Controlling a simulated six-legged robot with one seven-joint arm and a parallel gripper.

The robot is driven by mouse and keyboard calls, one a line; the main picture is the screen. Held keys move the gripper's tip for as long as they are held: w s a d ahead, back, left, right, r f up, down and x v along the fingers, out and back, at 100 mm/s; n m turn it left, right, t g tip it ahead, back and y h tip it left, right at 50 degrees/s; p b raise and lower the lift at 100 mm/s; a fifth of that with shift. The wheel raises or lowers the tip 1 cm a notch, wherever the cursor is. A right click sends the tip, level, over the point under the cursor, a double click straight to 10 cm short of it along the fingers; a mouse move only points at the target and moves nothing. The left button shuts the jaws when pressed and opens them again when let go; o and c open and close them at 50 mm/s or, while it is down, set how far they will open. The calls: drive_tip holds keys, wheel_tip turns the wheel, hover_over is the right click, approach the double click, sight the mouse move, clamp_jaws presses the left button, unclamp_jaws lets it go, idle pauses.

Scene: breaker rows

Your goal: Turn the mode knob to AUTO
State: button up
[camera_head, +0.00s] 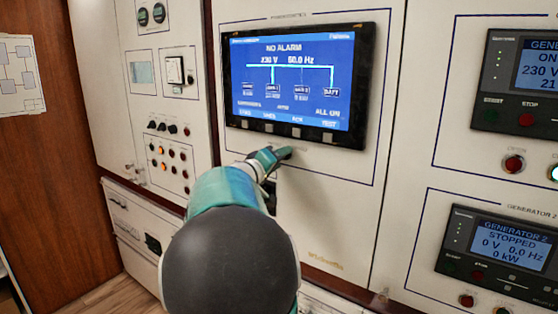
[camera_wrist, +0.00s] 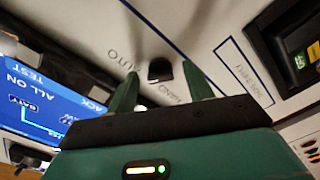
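The mode knob (camera_wrist: 160,70) is a small black knob on the white panel in the wrist view. I cannot tell clearly which way the knob points. My gripper (camera_wrist: 159,76) is open, with one green finger on each side of the knob and gaps showing; it does not grip the knob. In the head view my gripper (camera_head: 279,154) is at the panel just below the large screen, and the knob is hidden there.
The large blue screen (camera_head: 294,82) reads NO ALARM, with buttons along its lower edge. Generator panels (camera_head: 500,251) stand at the right. Lamps and switches (camera_head: 168,152) are on the left cabinet. A wooden wall (camera_head: 75,220) is at far left.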

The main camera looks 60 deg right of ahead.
drive_tip(key=shift+a, duration=0.1)
drive_tip(key=w+a, duration=0.2)
drive_tip(key=a, duration=1.1)
drive_tip(key=shift+a, duration=0.25)
drive_tip(key=shift+w, duration=0.1)
